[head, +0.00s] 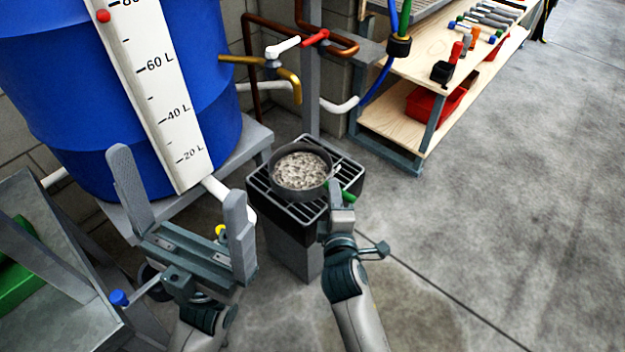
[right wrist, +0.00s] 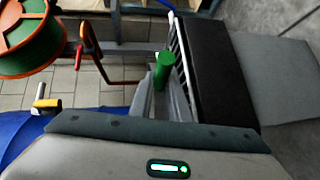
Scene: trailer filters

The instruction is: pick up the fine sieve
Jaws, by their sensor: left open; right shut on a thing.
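A round dark grey pan-shaped sieve (head: 300,171) with a grey, grainy content is over the slatted black stand (head: 262,200) in the head view. I cannot tell whether it rests on the slats or is slightly lifted. Its green handle (head: 347,196) points right, toward my right gripper (head: 340,190), which is shut on it. The green handle end (right wrist: 163,72) shows between the fingers in the right wrist view. The sieve's mesh is hidden. My left gripper (head: 180,175) is open and empty, in front of the blue barrel.
A blue barrel (head: 60,100) with a litre scale (head: 160,90) stands at left. Pipes with a red valve (head: 316,38) and white valve run behind the stand. A wooden shelf (head: 440,60) with tools and a red bin (head: 432,103) is at upper right. Floor at right is clear.

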